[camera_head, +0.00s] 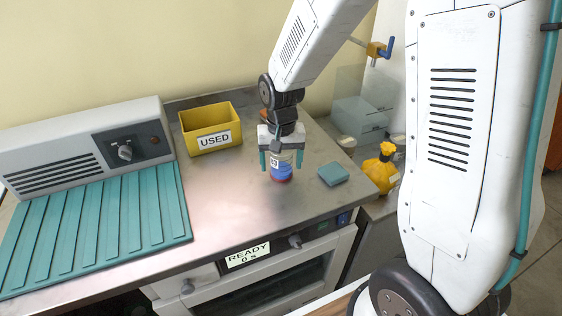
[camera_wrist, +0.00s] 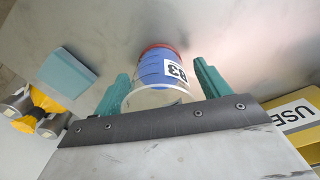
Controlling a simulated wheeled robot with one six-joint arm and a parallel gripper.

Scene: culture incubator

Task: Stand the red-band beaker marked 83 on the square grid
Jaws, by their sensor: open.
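The beaker (camera_head: 281,173) has blue contents, a red band at its lower end and a white label that reads 83 in the wrist view (camera_wrist: 160,68). It appears upright on the metal counter (camera_head: 235,215). My gripper (camera_head: 281,160) is above it, with its teal fingers open on either side of the beaker. In the wrist view, my gripper (camera_wrist: 160,78) shows a gap at the right finger; contact at the left finger is hard to tell. I cannot make out a square grid in either view.
A small teal block (camera_head: 333,174) lies right of the beaker. A yellow bin marked USED (camera_head: 212,141) stands behind left. A ribbed teal mat (camera_head: 110,222) and a grey unit (camera_head: 70,145) fill the left. A yellow bottle (camera_head: 381,174) stands right. The incubator front (camera_head: 270,285) is below.

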